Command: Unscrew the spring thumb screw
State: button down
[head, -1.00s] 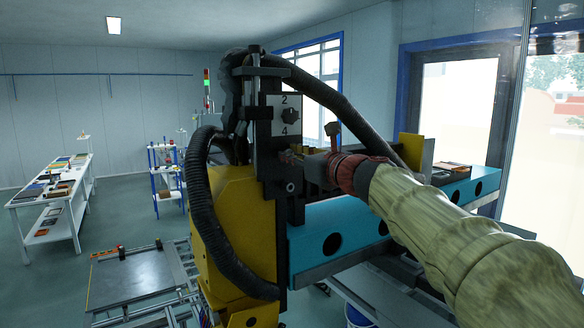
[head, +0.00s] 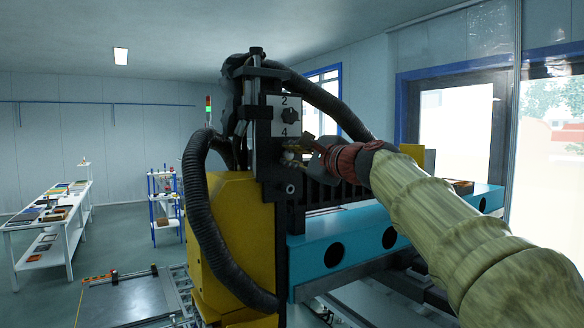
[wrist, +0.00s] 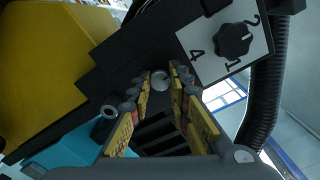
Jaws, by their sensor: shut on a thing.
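The spring thumb screw (wrist: 160,82) shows in the wrist view as a small round silver head against the black panel fixture. My gripper (wrist: 163,75) has its yellow-padded fingers on either side of this head, shut on it at the fingertips. In the head view my gripper (head: 297,157) reaches in from the right to the black upright of the fixture, just below the numbered dial plate. The screw is too small and too covered by the gripper to make out there.
A black dial knob (wrist: 233,40) on a white numbered plate sits close beside the fingers. A grey ring-shaped fitting (head: 290,188) is below the gripper. A ribbed black hose (head: 205,215) loops at the left. A blue beam (head: 350,245) runs below my arm.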

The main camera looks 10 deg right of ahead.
jog(key=n+b, duration=0.3)
jog(key=n, duration=0.1)
jog(key=shift+f+n, duration=0.15)
jog(key=shift+n, duration=0.15)
jog(key=n+b, duration=0.3)
jog(key=n, duration=0.1)
jog(key=shift+n+b, duration=0.3)
jog(key=n+b, duration=0.2)
jog(key=n, duration=0.2)
jog(key=shift+b, duration=0.3)
jog(key=n+b, duration=0.2)
jog(key=n, duration=0.3)
jog(key=shift+f, duration=0.1)
jog(key=shift+w+f+n, duration=0.1)
jog(key=shift+n, duration=0.4)
jog(key=c, duration=2.1)
grip_release()
jog(key=o, duration=0.5)
jog(key=shift+r, duration=0.2)
jog(key=shift+c, duration=0.2)
jog(key=v, duration=1.2)
